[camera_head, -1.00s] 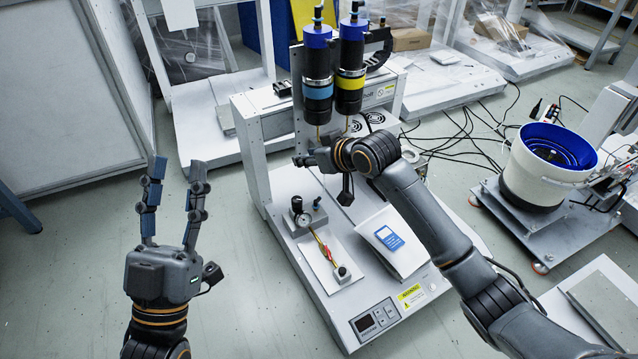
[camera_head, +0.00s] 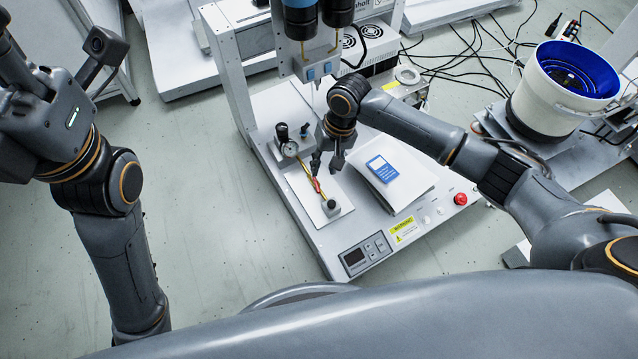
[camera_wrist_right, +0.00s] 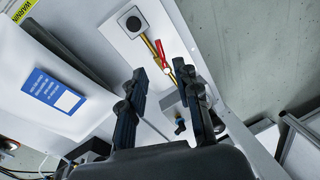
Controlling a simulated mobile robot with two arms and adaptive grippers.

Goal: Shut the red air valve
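The red air valve lever (camera_head: 316,184) sits on a thin brass pipe between a pressure gauge unit (camera_head: 290,149) and a small grey block with a dark knob (camera_head: 331,207). In the right wrist view the red lever (camera_wrist_right: 161,52) lies at a small angle to the pipe. My right gripper (camera_head: 325,170) is just above and beside the lever. In the wrist view its fingers (camera_wrist_right: 163,72) are apart, with the lever just beyond the tips and nothing between them. My left gripper (camera_head: 40,100) is raised at the far left, its fingertips out of frame.
The valve is on a white plate (camera_head: 335,217) on the machine's base. The screwdriver head (camera_head: 318,68) stands behind. A control panel (camera_head: 367,252) and red button (camera_head: 460,199) are at the front edge.

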